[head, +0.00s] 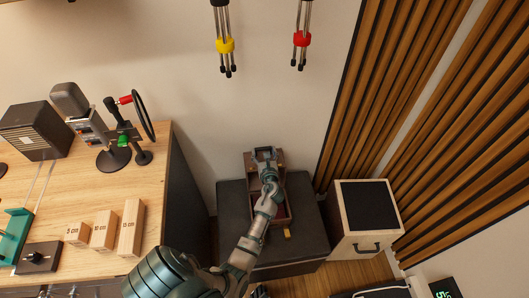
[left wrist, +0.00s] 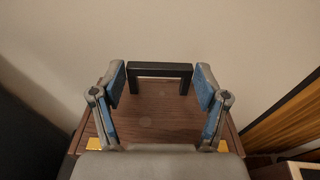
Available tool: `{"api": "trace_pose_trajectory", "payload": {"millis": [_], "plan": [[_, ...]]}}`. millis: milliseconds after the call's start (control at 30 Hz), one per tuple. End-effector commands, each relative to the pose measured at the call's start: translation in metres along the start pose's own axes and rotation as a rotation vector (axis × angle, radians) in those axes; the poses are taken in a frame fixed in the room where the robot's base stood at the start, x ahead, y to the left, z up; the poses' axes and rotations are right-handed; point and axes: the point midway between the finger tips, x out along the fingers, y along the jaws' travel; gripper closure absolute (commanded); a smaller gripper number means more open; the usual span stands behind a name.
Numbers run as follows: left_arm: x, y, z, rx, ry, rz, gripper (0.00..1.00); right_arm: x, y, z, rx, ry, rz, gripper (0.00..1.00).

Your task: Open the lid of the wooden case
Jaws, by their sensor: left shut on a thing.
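The dark brown wooden case (head: 289,214) stands on a dark grey padded block against the wall in the head view. Its lid (head: 249,160) appears raised at the back, and part of a reddish interior shows; my arm covers much of it. In the left wrist view the wooden lid panel (left wrist: 160,125) has a black handle (left wrist: 160,69) at its far edge and brass pieces at the near corners. My right gripper is not in view.
The padded block (head: 232,215) carries the case. A wooden speaker-like box (head: 366,217) stands to its right. A wooden desk (head: 70,185) with a microphone (head: 70,99) and labelled wooden blocks (head: 103,230) is at left. Slatted panels line the right wall.

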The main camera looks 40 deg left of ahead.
Motion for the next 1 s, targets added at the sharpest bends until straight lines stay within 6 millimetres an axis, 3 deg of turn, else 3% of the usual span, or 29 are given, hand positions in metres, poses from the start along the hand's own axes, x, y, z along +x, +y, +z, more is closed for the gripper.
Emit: {"api": "trace_pose_trajectory", "payload": {"millis": [33, 67, 167, 567, 667, 1000], "plan": [[-0.001, 0.000, -0.002, 0.001, 0.004, 0.000, 0.89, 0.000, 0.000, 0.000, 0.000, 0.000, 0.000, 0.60], [-0.001, 0.000, -0.002, 0.001, 0.004, 0.000, 0.24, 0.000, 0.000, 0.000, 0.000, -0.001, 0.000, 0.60], [0.000, 0.000, -0.002, 0.000, 0.004, 0.000, 0.00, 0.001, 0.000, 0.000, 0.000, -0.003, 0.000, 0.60], [-0.004, -0.001, -0.001, -0.001, 0.003, -0.001, 0.00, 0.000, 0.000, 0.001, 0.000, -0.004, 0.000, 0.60], [-0.017, -0.001, -0.002, 0.000, 0.003, -0.003, 0.00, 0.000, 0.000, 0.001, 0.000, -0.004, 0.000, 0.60], [-0.090, 0.000, -0.003, -0.001, 0.006, -0.001, 0.00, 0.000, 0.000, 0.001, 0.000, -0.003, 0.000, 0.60]]}}
